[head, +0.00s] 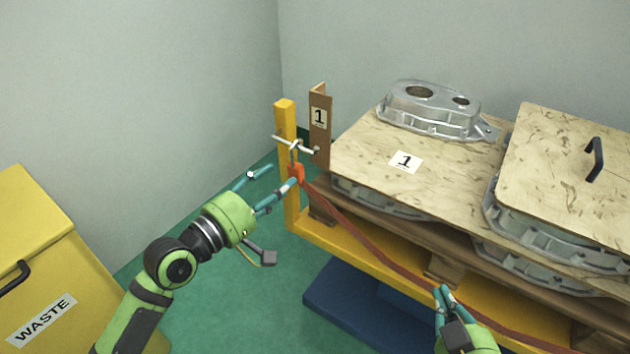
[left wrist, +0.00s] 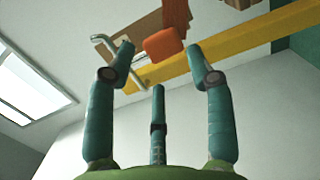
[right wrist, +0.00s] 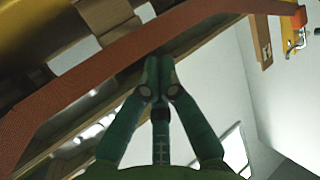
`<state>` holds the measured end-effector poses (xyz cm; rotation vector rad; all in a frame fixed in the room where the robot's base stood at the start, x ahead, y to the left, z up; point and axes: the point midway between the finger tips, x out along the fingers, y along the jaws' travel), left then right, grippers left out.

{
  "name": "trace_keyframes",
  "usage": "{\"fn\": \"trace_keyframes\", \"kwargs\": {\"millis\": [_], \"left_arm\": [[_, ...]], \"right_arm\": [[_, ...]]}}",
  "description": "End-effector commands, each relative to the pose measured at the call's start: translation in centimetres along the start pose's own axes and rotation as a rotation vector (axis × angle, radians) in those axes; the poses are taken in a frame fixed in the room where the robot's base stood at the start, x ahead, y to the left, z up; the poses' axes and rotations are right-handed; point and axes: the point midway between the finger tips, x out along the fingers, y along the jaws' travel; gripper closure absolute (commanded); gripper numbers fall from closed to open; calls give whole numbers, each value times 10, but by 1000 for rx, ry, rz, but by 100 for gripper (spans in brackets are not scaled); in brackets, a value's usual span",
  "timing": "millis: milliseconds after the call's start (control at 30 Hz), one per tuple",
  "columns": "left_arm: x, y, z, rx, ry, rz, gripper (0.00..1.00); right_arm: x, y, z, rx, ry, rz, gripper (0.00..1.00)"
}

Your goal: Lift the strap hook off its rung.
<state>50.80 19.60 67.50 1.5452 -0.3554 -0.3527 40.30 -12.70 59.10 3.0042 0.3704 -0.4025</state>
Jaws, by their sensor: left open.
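The strap hook shows as an orange block (head: 297,173) with a metal hook above it, at the pale rung (head: 283,141) on the yellow post (head: 286,120). The red-brown strap (head: 360,235) runs from it down to the right. My left gripper (head: 282,176) is open beside the block. In the left wrist view the block (left wrist: 163,44) lies between and just beyond the open fingertips (left wrist: 160,58), and part of the rung (left wrist: 125,60) shows behind the left finger. My right gripper (head: 443,290) has its fingertips together close to the strap (right wrist: 105,62), with nothing visible between them.
A brown upright marked 1 (head: 320,125) stands right behind the post. Stacked boards (head: 360,150) with castings (head: 430,108) fill the right side. A yellow waste bin (head: 40,280) stands at left, and a blue object (head: 350,310) lies low under the rack. Green floor between is clear.

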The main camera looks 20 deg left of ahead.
Motion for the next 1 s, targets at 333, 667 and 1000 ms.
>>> {"fn": "trace_keyframes", "kwargs": {"millis": [333, 667, 1000], "left_arm": [[24, -1, 1, -4, -1, 3, 46], [58, -4, 2, -3, -1, 2, 46], [67, -4, 2, -1, -1, -1, 46]], "right_arm": [[-1, -8, -35, -8, 178, -16, 100], [-20, -23, -94, -17, 506, -49, 100], [-29, -26, -108, -17, 584, -57, 100]]}}
